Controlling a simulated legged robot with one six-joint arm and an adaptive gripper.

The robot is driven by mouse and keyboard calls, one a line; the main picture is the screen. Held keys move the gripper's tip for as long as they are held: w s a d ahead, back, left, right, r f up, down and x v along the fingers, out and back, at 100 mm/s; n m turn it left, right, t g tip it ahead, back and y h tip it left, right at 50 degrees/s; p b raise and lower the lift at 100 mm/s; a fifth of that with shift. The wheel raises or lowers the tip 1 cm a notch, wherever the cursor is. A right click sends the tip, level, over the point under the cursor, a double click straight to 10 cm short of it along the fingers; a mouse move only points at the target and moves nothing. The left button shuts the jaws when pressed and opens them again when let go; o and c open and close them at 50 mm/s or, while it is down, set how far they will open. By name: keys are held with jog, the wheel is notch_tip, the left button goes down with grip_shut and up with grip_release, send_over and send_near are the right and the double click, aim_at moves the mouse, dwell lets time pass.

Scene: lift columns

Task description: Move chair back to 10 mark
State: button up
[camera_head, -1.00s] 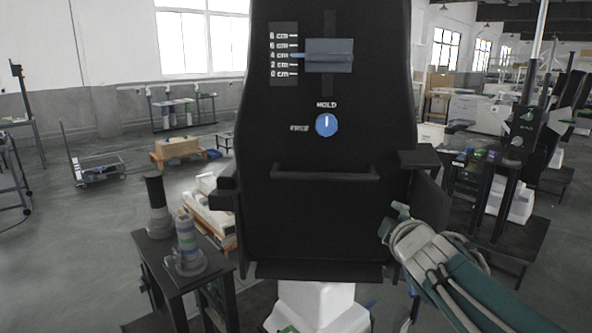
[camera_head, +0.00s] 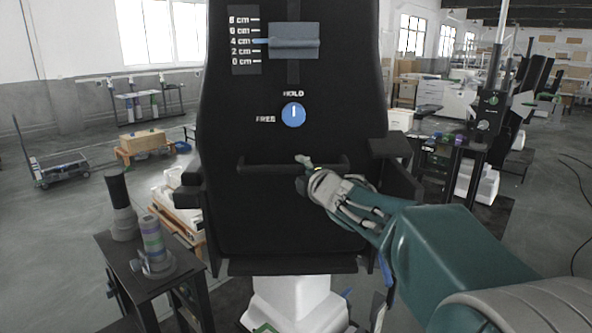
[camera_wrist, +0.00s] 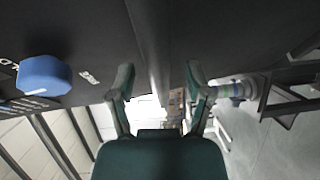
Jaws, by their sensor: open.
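The black chair back (camera_head: 290,215) stands upright in front of me. Its cm scale (camera_head: 245,40) reads 0 to 8 in the visible part, and the blue pointer (camera_head: 261,41) on the grey slider block (camera_head: 294,41) sits at about 4. The blue knob (camera_head: 293,115) has its white line up toward HOLD, with FREE at its left; it also shows in the wrist view (camera_wrist: 44,75). A horizontal bar (camera_head: 265,168) crosses the chair back below. My gripper (camera_head: 304,173) is open at the bar. In the wrist view the bar (camera_wrist: 150,35) runs between my spread fingers (camera_wrist: 158,82); contact is unclear.
A dark armrest (camera_head: 390,147) juts out at the right of the chair. A small dark table (camera_head: 165,282) with cylindrical devices stands at the lower left. A dark stand (camera_head: 487,125) is at the right. Grey floor is open at the far left.

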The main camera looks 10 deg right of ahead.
jog(key=shift+x, duration=1.05)
jog(key=shift+s, duration=0.1)
grip_shut()
jog(key=s+a+f, duration=0.1)
jog(key=s+f, duration=0.2)
jog(key=s, duration=0.2)
jog(key=shift+s, duration=0.15)
grip_release()
